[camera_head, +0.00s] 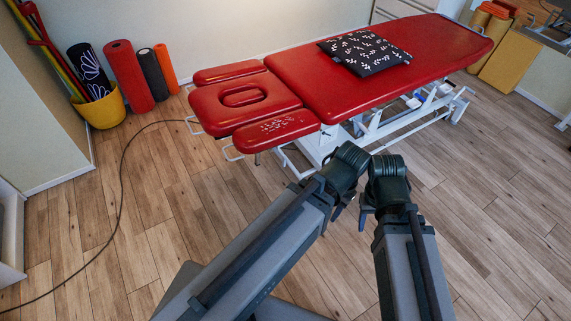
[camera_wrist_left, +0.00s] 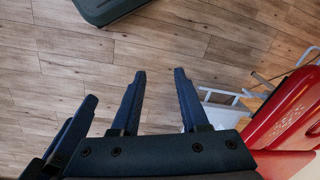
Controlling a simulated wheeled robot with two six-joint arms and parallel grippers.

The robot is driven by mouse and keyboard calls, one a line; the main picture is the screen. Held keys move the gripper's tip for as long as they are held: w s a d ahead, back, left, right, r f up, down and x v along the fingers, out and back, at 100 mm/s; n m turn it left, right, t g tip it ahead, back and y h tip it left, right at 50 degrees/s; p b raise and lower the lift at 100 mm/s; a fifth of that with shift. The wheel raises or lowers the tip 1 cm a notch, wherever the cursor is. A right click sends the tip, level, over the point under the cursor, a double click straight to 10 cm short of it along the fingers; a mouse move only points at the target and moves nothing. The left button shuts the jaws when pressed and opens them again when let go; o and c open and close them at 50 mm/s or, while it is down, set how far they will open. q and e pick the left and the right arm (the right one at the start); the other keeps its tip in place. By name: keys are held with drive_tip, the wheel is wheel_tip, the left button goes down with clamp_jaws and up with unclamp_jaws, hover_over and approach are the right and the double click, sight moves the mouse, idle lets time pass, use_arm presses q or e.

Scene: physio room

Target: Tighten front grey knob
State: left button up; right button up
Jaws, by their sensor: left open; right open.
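A red treatment table (camera_head: 370,75) on a white frame stands ahead of my arms, with its headrest (camera_head: 240,98) at the left end. Its red edge also shows at the right of the left wrist view (camera_wrist_left: 290,105). I cannot make out a grey knob in either view; my arms cover part of the frame below the headrest end. My left gripper (camera_wrist_left: 159,72) is open and empty over bare floor, with the table to its right. My right gripper (camera_head: 366,214) is open, close beside the left arm and on the near side of the table. Neither touches the table.
A black patterned cushion (camera_head: 366,52) lies on the table. A yellow bucket (camera_head: 102,108) and a red roll (camera_head: 130,76) stand by the wall at the left. A dark cable (camera_head: 121,185) runs over the wooden floor. The floor right of my arms is clear.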

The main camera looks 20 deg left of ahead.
use_arm(q)
drive_tip(key=w+a+f+n+y+b, duration=0.1)
drive_tip(key=f+b, duration=0.2)
drive_tip(key=w+a+f+n+t+y+b, duration=0.1)
drive_tip(key=w+a+f+b, duration=0.1)
drive_tip(key=f+b, duration=0.1)
drive_tip(key=w+a+f+n+t+b, duration=0.1)
drive_tip(key=w+a+f+b, duration=0.1)
drive_tip(key=f+b, duration=0.1)
drive_tip(key=shift+w+a+f+y+b, duration=0.1)
drive_tip(key=shift+w+y+b, duration=0.25)
drive_tip(key=shift+b, duration=0.45)
drive_tip(key=n+t+y+b, duration=0.9)
drive_tip(key=n+y+b, duration=0.15)
drive_tip(key=b, duration=2.35)
approach(280, 156)
drive_tip(key=v, duration=0.1)
drive_tip(key=f+v, duration=0.1)
drive_tip(key=v, duration=0.1)
drive_tip(key=shift+s+d, duration=0.15)
drive_tip(key=shift+d, duration=0.15)
drive_tip(key=x, duration=1.3)
drive_tip(key=shift+w+a, duration=0.25)
